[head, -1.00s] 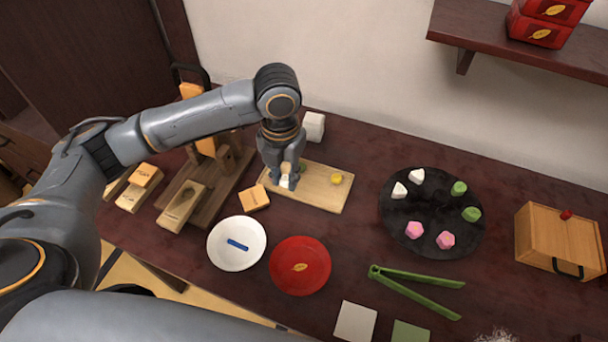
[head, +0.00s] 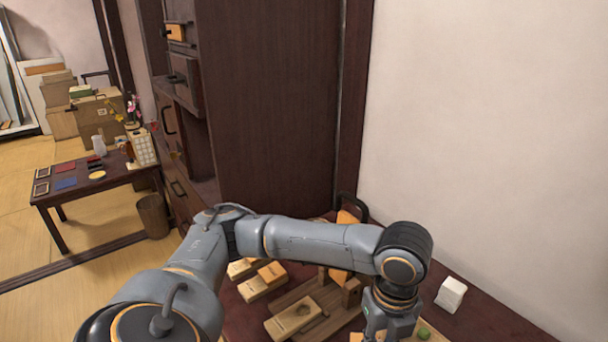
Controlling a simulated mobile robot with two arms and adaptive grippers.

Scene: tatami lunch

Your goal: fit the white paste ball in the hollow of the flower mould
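My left gripper (head: 388,326) is at the bottom edge of the head view, pointing down. Its fingertips are cut off, so I cannot see whether it holds anything. The white paste ball is not visible. A pale wooden mould block (head: 293,318) with a dark hollow lies to the left of the gripper; the hollow's shape is too small to tell. No ball shows in it. My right gripper is not in view.
The mould block rests on a dark wooden stand (head: 328,325). Other wooden blocks (head: 262,283) lie behind it to the left. A white cube-like block (head: 451,294) stands near the wall, and a green piece (head: 424,332) is right of the gripper. A tall dark cabinet (head: 270,110) rises behind.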

